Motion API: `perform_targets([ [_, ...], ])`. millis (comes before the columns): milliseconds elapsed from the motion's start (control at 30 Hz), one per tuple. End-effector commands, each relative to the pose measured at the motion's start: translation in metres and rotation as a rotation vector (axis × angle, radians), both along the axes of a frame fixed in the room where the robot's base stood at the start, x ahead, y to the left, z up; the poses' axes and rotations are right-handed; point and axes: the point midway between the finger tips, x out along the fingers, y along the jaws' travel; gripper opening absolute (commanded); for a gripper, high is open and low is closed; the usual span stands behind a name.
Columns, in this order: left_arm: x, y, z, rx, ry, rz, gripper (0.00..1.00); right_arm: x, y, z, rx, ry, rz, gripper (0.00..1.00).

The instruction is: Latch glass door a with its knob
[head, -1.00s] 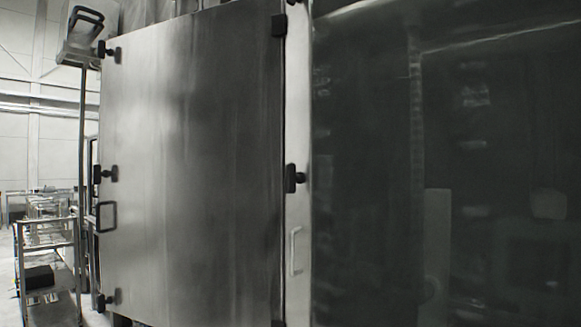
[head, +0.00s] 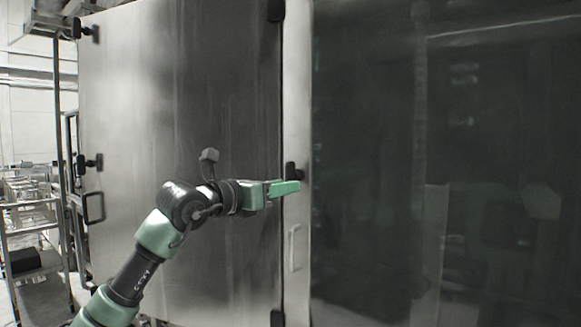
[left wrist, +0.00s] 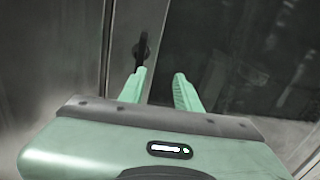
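Glass door a (head: 365,120) is a dark glass panel with a pale metal frame and a pale handle (head: 294,248), and it looks closed or nearly so. Its black knob (head: 290,170) sits at the door's left edge, by the seam with the steel panel. The knob also shows in the left wrist view (left wrist: 141,48), ahead of the left finger. My left gripper (head: 292,188) is just below the knob in the head view and hides its lower part. In the left wrist view its two green fingers (left wrist: 160,74) are apart with nothing between them. My right gripper is out of view.
A large steel panel (head: 180,110) fills the left, with black latches (head: 90,162) and a black handle (head: 94,207) along its left edge. Another black fitting (head: 276,11) is high on the seam. A metal cart (head: 30,228) stands at far left.

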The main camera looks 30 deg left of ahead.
Motion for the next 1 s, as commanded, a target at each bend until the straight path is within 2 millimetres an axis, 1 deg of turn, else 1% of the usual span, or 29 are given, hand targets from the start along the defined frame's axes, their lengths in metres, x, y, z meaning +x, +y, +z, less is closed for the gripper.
perform_targets([
  [33,-0.006,0.012,0.013,0.033,-0.006,0.046,0.33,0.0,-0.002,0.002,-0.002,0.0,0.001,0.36],
  [100,-0.01,0.022,0.02,0.056,-0.006,0.083,0.33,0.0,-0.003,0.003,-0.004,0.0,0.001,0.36],
  [167,-0.009,0.025,0.023,0.063,-0.005,0.097,0.33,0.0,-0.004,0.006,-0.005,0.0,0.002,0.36],
  [267,0.003,0.024,0.025,0.061,-0.003,0.096,0.33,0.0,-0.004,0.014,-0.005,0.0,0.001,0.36],
  [500,0.042,0.02,0.025,0.059,-0.003,0.095,0.33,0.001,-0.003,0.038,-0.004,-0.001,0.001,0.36],
  [600,0.055,0.02,0.025,0.06,-0.004,0.094,0.33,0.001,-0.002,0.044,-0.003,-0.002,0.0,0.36],
  [767,0.065,0.019,0.022,0.061,-0.005,0.095,0.33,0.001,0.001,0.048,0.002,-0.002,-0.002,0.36],
  [1000,0.066,0.019,0.02,0.062,-0.005,0.095,0.33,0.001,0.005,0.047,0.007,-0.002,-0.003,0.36],
])
